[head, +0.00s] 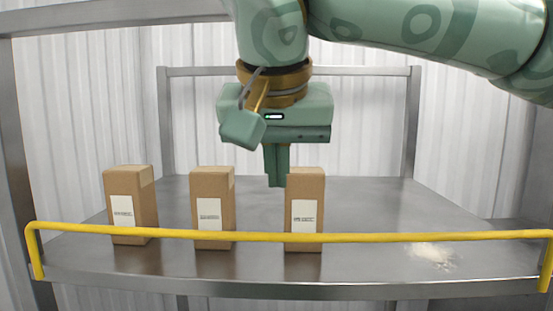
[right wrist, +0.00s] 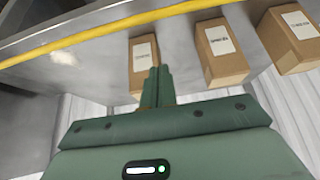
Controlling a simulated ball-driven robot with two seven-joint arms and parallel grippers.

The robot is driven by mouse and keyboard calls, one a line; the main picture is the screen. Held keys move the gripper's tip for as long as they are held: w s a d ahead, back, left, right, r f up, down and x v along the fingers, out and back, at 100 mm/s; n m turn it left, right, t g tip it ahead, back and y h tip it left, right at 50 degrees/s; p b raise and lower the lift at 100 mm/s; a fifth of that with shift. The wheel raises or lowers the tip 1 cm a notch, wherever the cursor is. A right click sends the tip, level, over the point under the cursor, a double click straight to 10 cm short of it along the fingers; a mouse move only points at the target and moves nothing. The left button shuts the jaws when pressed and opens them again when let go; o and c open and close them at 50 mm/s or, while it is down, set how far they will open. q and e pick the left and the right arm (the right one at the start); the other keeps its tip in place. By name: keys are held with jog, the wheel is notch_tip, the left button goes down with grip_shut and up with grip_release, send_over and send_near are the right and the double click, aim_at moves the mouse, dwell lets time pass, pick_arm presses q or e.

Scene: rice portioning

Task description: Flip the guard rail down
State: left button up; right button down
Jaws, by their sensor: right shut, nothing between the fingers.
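The yellow guard rail (head: 370,237) runs along the front edge of the metal table (head: 375,205). It is raised above the table edge, with bent ends at the left and right. It also shows in the right wrist view (right wrist: 115,32), crossing the upper part. My right gripper (head: 277,183) points down over the table, behind the rail and just left of the top of the rightmost box. Its fingers (right wrist: 157,72) are together and hold nothing. The gripper looks apart from the rail. My left gripper is in neither view.
Three brown boxes with white labels stand behind the rail: left (head: 144,190), middle (head: 226,190) and right (head: 310,190). A white spill of grains (head: 434,254) lies at the front right. The table's right side is otherwise clear. Metal posts (head: 412,120) frame the back.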

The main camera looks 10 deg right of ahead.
aim_at(276, 234)
jog(key=a+x, duration=0.1)
jog(key=x, duration=0.5)
jog(key=s, duration=0.4)
jog(key=shift+s+a+f+p, duration=0.15)
jog(key=shift+f+p, duration=0.05)
jog(key=shift+p, duration=0.2)
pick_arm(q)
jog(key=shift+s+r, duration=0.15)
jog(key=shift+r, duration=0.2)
pick_arm(e)
jog(key=shift+w+f, duration=0.1)
jog(key=shift+w, duration=0.1)
jog(key=shift+s, duration=0.25)
jog(key=shift+s+a+t, duration=0.1)
jog(key=shift+s+t, duration=0.2)
jog(key=shift+t, duration=0.1)
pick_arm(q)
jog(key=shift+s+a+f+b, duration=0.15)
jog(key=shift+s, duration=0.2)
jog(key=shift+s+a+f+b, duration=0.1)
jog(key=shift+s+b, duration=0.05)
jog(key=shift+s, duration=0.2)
